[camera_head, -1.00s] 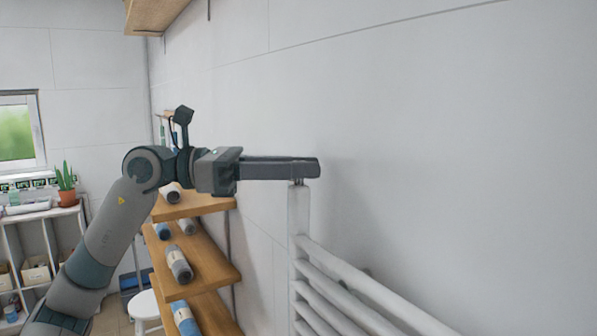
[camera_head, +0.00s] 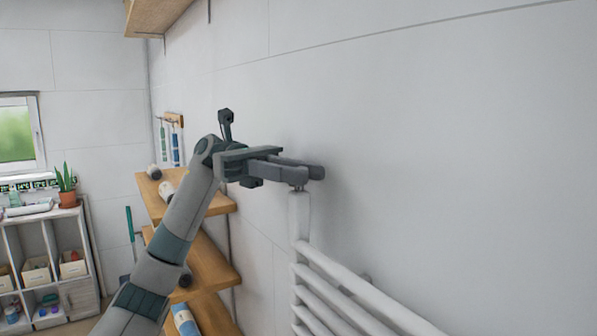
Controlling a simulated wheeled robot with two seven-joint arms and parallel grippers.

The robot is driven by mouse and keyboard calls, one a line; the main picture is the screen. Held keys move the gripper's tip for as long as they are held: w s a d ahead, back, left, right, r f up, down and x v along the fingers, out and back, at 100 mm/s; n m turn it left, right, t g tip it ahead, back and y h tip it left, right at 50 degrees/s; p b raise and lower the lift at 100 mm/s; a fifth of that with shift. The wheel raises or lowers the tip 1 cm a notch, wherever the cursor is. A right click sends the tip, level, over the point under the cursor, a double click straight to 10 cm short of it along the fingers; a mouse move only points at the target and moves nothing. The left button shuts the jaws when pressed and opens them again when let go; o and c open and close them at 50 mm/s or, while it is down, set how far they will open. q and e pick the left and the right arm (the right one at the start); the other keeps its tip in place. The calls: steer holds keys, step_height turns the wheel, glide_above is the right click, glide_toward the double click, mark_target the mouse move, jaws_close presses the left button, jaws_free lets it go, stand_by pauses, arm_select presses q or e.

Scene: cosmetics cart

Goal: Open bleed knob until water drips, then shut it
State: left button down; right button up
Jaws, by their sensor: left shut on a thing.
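The white ladder radiator (camera_head: 301,222) stands against the wall at the lower right. My left gripper (camera_head: 306,173) is at the top of its left upright, with the fingers reaching in from the left. The fingers are shut on the bleed knob, which is mostly hidden between them. A small metal stem (camera_head: 298,188) shows just below the fingers, on top of the upright. No water drops can be made out. My right gripper is not in view.
Wooden shelves (camera_head: 205,262) with rolled items are on the wall behind my left arm. A white cubby unit (camera_head: 50,255) with bins and a potted plant (camera_head: 66,185) stand at the far left. The wall right of the radiator is bare.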

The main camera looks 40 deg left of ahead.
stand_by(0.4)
arm_select(q)
steer(key=c, duration=1.5)
jaws_free()
steer(key=shift+w+a+b, duration=0.45)
steer(key=shift+a+b, duration=0.1)
steer(key=shift+a, duration=2.3)
steer(key=shift+w+a+b, duration=0.4)
steer(key=shift+a+b, duration=0.1)
steer(key=shift+a, duration=2.4)
steer(key=shift+w+a+b, duration=0.45)
steer(key=shift+a+b, duration=0.1)
steer(key=shift+a, duration=2.3)
steer(key=shift+f, duration=0.1)
